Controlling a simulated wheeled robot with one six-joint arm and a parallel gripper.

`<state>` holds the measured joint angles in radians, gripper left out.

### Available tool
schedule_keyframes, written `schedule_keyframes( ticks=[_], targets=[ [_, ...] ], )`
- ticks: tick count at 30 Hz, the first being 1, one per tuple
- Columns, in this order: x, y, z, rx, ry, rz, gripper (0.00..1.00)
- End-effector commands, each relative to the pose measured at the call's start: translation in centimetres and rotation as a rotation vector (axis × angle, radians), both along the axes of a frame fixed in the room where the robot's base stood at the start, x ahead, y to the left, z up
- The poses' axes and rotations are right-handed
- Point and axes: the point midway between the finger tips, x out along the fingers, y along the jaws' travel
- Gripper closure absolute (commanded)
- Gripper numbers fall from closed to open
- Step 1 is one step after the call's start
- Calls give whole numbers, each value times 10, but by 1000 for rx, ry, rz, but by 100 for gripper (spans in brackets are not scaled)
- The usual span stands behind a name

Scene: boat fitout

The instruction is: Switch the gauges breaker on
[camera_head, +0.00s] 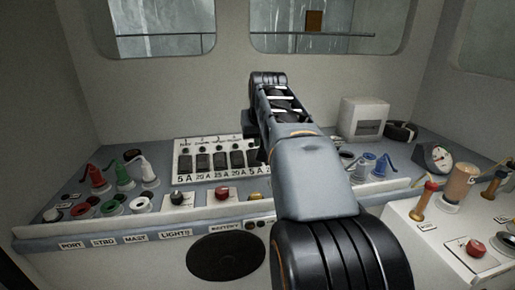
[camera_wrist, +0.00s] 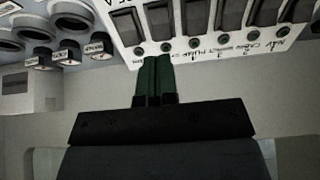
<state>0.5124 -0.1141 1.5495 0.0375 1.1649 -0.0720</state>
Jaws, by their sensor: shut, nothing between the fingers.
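The white breaker panel (camera_head: 178,163) stands on the grey console left of my arm, with a row of dark rocker switches, amp ratings below and small labels above. In the wrist view the panel (camera_wrist: 205,44) appears upside down, with several dark rockers and round dots by the labels. The labels are too small or blurred for me to tell which breaker is the gauges one, or which rockers are on. My gripper (camera_wrist: 157,62) is shut and empty, its green fingers together at the panel's label edge, below a rocker (camera_wrist: 159,20). Contact cannot be told. My arm hides the panel's right end.
A red button (camera_head: 222,194) and a dark knob (camera_head: 178,197) sit in front of the panel. Coloured plugs and sockets (camera_head: 97,178) are at the left. A white box (camera_head: 363,119) and a gauge (camera_head: 434,158) stand at the right.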

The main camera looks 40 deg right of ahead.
Motion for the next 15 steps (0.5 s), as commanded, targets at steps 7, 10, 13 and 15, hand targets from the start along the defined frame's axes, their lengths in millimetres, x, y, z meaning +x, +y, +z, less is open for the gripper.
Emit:
schedule_keyframes(
  ticks=[7,10,13,15],
  targets=[
    [-14,7,27,0,-1,0,100],
    [-17,8,32,0,-1,-1,100],
    [-19,8,34,0,0,-2,100],
    [-19,9,34,0,0,-2,100]
  ],
)
